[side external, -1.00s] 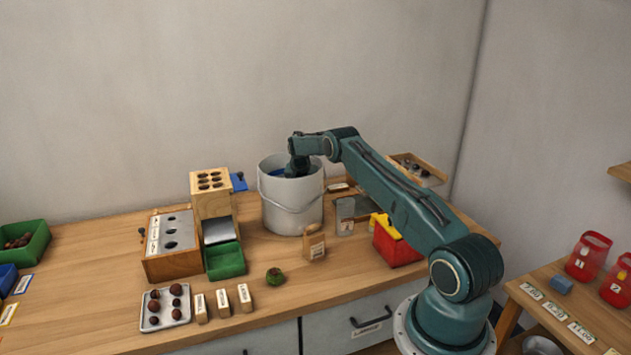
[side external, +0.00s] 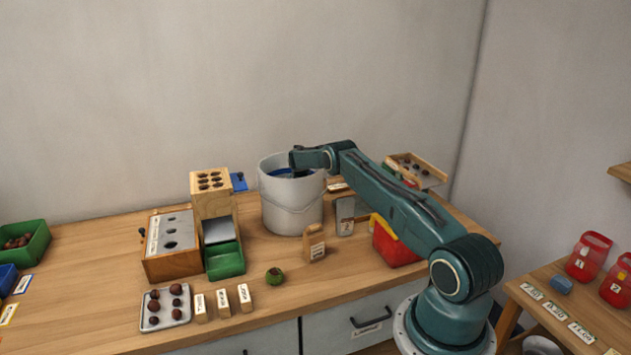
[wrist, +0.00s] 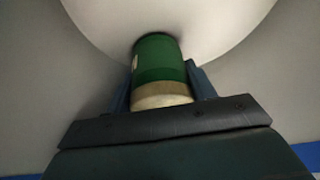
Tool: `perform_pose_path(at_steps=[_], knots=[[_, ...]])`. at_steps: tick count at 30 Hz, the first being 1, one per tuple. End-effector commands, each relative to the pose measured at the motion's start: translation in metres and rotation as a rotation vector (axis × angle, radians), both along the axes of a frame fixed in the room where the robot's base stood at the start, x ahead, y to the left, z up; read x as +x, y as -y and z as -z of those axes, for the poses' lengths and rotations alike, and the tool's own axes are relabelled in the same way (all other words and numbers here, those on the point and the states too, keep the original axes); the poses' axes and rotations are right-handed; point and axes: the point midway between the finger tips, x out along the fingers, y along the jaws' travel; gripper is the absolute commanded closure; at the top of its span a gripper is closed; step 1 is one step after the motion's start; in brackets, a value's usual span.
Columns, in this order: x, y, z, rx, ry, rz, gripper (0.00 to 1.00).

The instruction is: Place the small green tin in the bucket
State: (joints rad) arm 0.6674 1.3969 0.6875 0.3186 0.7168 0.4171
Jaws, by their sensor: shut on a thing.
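The small green tin (wrist: 158,62) shows in the wrist view, with a pale band at its near end. My gripper (wrist: 160,88) is shut on it, one blue-grey finger on each side. The white bucket (side external: 292,212) stands at the back middle of the bench. In the side external view my wrist reaches down over the bucket's mouth, and the fingers and tin are hidden inside or behind its rim. The wrist view shows the pale bucket interior (wrist: 85,110) around the tin. I cannot tell whether the tin touches the bucket's bottom.
A wooden sorter (side external: 212,190) with a green drawer (side external: 225,262) stands left of the bucket. A paper bag (side external: 317,243), a grey tin (side external: 345,216) and a red box (side external: 393,245) stand close to its right front.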

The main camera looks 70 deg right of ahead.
Motion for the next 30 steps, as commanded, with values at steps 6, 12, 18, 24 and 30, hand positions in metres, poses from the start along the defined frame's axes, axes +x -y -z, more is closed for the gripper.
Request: perform_pose_path(at_steps=[6,12,18,24,30], knots=[[0.0001,0.0001,0.0047,-0.001,0.000,0.000,0.76],[0.0003,0.0002,0.0078,-0.001,0.001,0.000,0.76],[0.0000,0.0000,0.0081,0.000,0.000,0.000,0.24],[-0.0002,0.0001,0.0080,0.000,0.000,0.000,0.23],[0.0000,0.0003,0.0058,-0.001,0.001,0.001,0.23]])
